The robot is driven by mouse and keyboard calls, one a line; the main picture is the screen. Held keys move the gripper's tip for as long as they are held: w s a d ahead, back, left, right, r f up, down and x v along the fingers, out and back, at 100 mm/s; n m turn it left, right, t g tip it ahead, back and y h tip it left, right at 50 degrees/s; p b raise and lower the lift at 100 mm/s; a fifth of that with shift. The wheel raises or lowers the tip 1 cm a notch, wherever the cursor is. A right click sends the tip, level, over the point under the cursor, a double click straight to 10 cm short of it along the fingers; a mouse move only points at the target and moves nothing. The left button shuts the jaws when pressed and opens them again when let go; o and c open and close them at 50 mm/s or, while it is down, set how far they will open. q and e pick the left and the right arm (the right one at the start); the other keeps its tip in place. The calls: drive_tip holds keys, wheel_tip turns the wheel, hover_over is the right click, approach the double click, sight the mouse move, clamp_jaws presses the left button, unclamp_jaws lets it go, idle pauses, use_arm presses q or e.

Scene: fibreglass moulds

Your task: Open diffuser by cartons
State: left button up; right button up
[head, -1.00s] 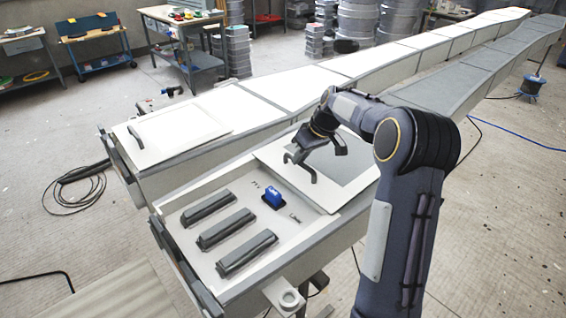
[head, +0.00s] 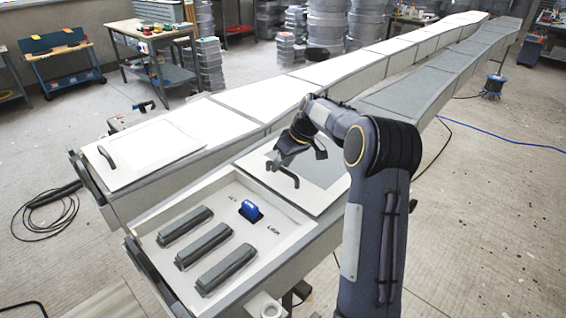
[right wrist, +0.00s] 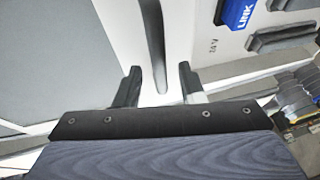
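The near mould has a pale sliding panel (head: 318,200) with a grey centre and a dark bar handle (head: 285,174). The panel lies back from an open recess (head: 178,219) holding several dark grey bars and a blue block (head: 250,210). My right gripper (head: 302,153) is just above and behind the handle, fingers apart and empty. In the right wrist view my right gripper (right wrist: 160,84) is open, and the handle (right wrist: 152,45) lies beyond and between its fingertips. The far mould's panel (head: 150,152) lies flat, with its own handle (head: 107,157). My left gripper is out of view. I cannot make out cartons.
Two long pale moulds run side by side to the back right. A workbench (head: 150,32) and a blue trolley (head: 62,62) stand at the back left. Stacks of grey containers (head: 330,25) stand behind. A coiled black cable (head: 45,215) lies on the floor at the left.

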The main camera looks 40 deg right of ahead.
drive_tip(key=shift+r, duration=0.1)
drive_tip(key=v, duration=0.7)
drive_tip(key=shift+s+r+b, duration=0.15)
drive_tip(key=shift+r+b, duration=0.15)
drive_tip(key=shift+b, duration=0.05)
drive_tip(key=s+a+r+m, duration=0.1)
drive_tip(key=s+a+r, duration=0.3)
drive_tip(key=s+a, duration=0.35)
drive_tip(key=s+a+f+m+t, duration=0.1)
drive_tip(key=s+a+f, duration=0.3)
drive_tip(key=s+a, duration=0.4)
drive_tip(key=s+a+f+m, duration=0.1)
drive_tip(key=s+a+f, duration=0.3)
drive_tip(key=s+a, duration=0.4)
drive_tip(key=s, duration=0.7)
drive_tip(key=shift+s+a+f+m+t+y, duration=0.3)
drive_tip(key=shift+s+a+f+t+y, duration=0.05)
drive_tip(key=shift+a+f+t+y, duration=0.05)
